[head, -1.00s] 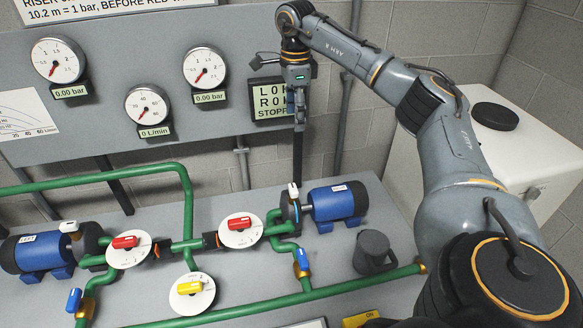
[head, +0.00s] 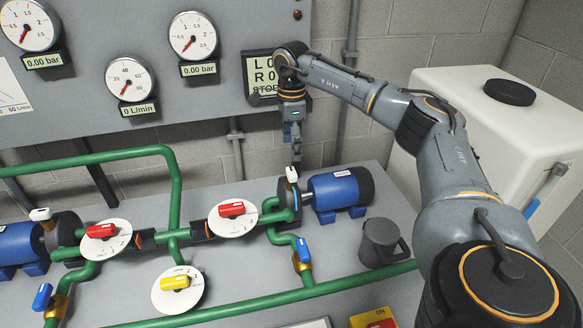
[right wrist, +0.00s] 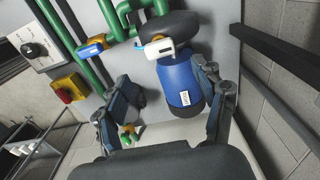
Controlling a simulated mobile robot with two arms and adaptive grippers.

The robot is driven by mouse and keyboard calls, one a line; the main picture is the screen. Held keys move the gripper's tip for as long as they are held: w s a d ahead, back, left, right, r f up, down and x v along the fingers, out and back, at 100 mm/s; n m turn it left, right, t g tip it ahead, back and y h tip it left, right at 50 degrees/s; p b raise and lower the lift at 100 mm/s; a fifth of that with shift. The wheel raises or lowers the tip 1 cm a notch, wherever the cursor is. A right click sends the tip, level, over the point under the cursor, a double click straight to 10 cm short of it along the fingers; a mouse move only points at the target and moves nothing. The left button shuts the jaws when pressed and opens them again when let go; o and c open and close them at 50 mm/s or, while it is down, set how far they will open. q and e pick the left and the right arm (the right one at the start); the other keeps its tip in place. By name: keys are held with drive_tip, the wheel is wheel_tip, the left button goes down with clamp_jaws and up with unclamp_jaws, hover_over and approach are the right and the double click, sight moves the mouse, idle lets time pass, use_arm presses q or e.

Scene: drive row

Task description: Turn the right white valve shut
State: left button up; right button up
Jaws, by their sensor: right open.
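The right white valve (head: 291,173) has a small white handle on top of the right pump, at the joint with its blue motor (head: 333,191). The white handle also shows in the right wrist view (right wrist: 160,47), lying across the view just beyond the jaws. My right gripper (head: 296,158) is just above the handle in the head view, pointing down. In the right wrist view my right gripper (right wrist: 166,80) is open and empty, its fingers spread around the blue motor in the picture. I cannot tell that it touches anything. My left gripper is not in view.
Red valves (head: 231,209) and a yellow valve (head: 175,283) sit on white discs among green pipes. A blue-handled valve (head: 303,250) is below the right pump. A grey jug (head: 380,243) stands to the right. Another white valve (head: 40,214) is on the left pump.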

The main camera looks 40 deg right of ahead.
sight(291, 171)
wheel_tip(291, 171, down, 8)
drive_tip(key=shift+f+p, duration=0.2)
drive_tip(key=shift+p, duration=0.35)
drive_tip(key=c, duration=1.2)
drive_tip(key=shift+o, duration=0.2)
